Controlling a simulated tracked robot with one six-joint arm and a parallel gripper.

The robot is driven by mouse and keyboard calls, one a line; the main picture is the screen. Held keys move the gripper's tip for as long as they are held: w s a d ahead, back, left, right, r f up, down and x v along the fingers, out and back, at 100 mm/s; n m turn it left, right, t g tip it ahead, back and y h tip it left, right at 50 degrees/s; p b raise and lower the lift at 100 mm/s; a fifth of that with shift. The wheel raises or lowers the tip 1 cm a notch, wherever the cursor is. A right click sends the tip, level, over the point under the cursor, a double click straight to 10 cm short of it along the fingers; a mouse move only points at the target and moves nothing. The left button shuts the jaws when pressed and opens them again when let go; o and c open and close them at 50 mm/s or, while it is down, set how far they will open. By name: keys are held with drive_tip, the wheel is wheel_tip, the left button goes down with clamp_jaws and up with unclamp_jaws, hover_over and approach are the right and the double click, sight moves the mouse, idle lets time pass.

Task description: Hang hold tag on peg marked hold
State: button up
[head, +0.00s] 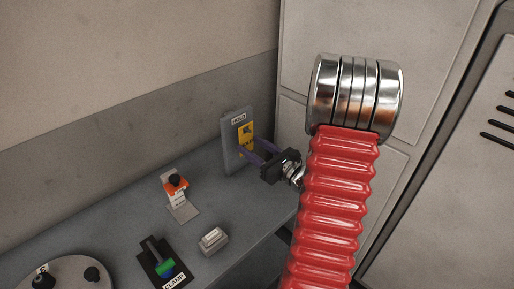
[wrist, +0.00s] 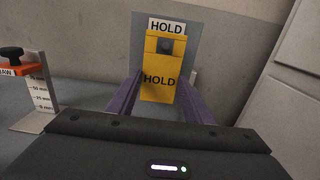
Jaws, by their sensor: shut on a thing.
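The yellow hold tag (wrist: 158,90) is upright against the grey board, below the white HOLD label (wrist: 167,27). A dark round spot, the peg or the tag's hole, shows near the tag's top; I cannot tell whether the peg passes through. My gripper (wrist: 160,98) has its purple fingers on both sides of the tag's lower part and is shut on it. In the head view, the tag (head: 245,136) is at the grey board (head: 231,150) on the bench, and my gripper (head: 252,150) reaches it from the right.
A gauge stand with an orange jaw (head: 176,186) stands left on the bench (head: 120,195). A clamp lever (head: 163,262) and a small grey block (head: 213,241) are nearer. A round plate with black knobs (head: 70,275) is at lower left. A wall is behind, and cabinets (head: 400,170) are at right.

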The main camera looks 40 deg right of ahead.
drive_tip(key=shift+w+f, duration=0.3)
drive_tip(key=shift+w, duration=0.05)
drive_tip(key=shift+f, duration=0.15)
idle(1.4)
drive_tip(key=o, duration=1.1)
drive_tip(key=shift+s, duration=0.65)
drive_tip(key=s, duration=1.2)
drive_tip(key=shift+s+d, duration=0.15)
drive_tip(key=shift+s, duration=0.05)
drive_tip(key=shift+f, duration=0.1)
